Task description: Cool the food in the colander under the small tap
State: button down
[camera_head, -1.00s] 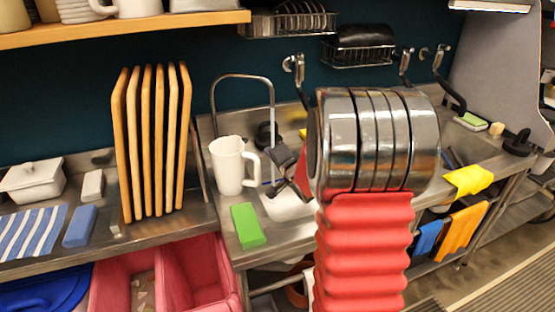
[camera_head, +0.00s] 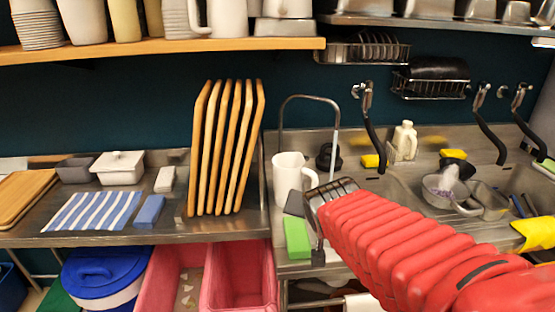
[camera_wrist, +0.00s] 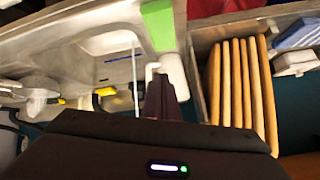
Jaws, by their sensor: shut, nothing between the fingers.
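A grey bowl-like vessel, probably the colander (camera_head: 436,201), sits in the sink area at the right of the head view, with pale purple contents (camera_head: 444,183). A black piece (camera_head: 453,154) is just above it; I cannot tell whether water runs. Taps with black hoses hang on the wall, one at the left (camera_head: 367,97) and two at the right (camera_head: 480,97); I cannot tell which is the small tap. My gripper (camera_wrist: 164,88) is shut and empty, near the white jug (camera_head: 290,175) and well left of the vessel. In the head view my arm mostly hides it.
A green block (camera_head: 297,238) lies by the counter's front edge. Upright wooden boards (camera_head: 226,150) stand left of the jug. A second grey vessel (camera_head: 490,203) stands beside the colander. A white bottle (camera_head: 405,140) stands behind the sink. Yellow cloth (camera_head: 535,233) hangs at the right.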

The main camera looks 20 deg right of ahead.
jog(key=s+a+f+n+g+y, duration=0.1)
jog(key=s+a+n, duration=0.2)
jog(key=s+a, duration=0.2)
jog(key=s+a+n+g+y, duration=0.1)
jog(key=s+a+n, duration=0.3)
jog(key=s, duration=0.8)
jog(key=shift+a+f+g+y, duration=0.4)
jog(key=shift+a+g, duration=0.4)
